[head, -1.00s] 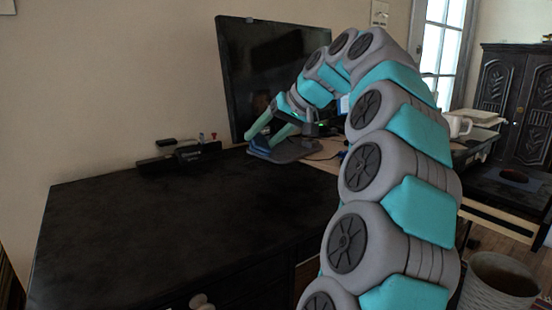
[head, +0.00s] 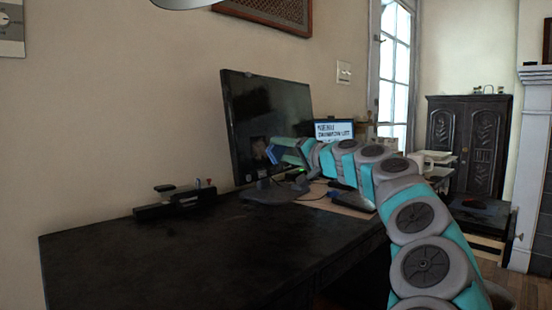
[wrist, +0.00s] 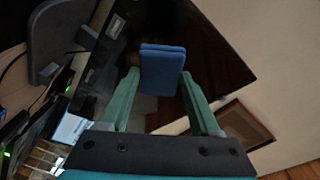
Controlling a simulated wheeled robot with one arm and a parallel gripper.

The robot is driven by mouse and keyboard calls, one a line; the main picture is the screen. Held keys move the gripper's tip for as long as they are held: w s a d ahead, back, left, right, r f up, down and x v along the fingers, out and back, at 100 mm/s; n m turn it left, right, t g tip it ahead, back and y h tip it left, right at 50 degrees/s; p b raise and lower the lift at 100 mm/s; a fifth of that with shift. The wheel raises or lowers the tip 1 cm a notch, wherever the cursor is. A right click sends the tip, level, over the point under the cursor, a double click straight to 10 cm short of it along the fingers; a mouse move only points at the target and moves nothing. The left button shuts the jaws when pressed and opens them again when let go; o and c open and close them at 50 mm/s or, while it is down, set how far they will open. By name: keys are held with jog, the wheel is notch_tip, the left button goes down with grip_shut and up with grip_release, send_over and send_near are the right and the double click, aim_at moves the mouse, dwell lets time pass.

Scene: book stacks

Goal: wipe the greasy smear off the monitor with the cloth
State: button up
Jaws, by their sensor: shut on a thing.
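The monitor (head: 250,105) stands at the back of the dark desk, its black screen angled toward the right. My gripper (head: 275,152) is in front of the lower right part of the screen. In the wrist view, my gripper (wrist: 162,85) has its green fingers on either side of the folded blue cloth (wrist: 163,68) and is shut on it. The cloth faces the dark monitor screen (wrist: 205,50); I cannot tell if it touches. A faint brownish patch shows on the screen beside the gripper; I cannot tell whether it is the smear or a reflection.
The dark desk (head: 170,255) is mostly bare in front. A small black device (head: 175,205) lies at its back left. A lit display (head: 334,131) and a white mug (head: 416,160) stand right of the monitor. In the wrist view, the grey monitor base (wrist: 62,35) is upper left.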

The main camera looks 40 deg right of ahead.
aim_at(262, 149)
jog(key=shift+w+a+f+p, duration=0.15)
jog(key=shift+w+a, duration=0.1)
jog(key=shift+w, duration=0.7)
jog(key=shift+w+a+f+p, duration=0.15)
jog(key=shift+w+a, duration=0.15)
jog(key=shift+w, duration=0.65)
jog(key=shift+w+a+f+p, duration=0.15)
jog(key=shift+w+a, duration=0.1)
jog(key=shift+w, duration=0.7)
jog(key=shift+w+a+f, duration=0.1)
jog(key=shift+w+a, duration=0.05)
jog(key=shift+w, duration=0.35)
jog(key=shift+w+a+f, duration=0.1)
jog(key=shift+w+a, duration=0.05)
jog(key=shift+w, duration=0.35)
jog(key=shift+d, duration=0.15)
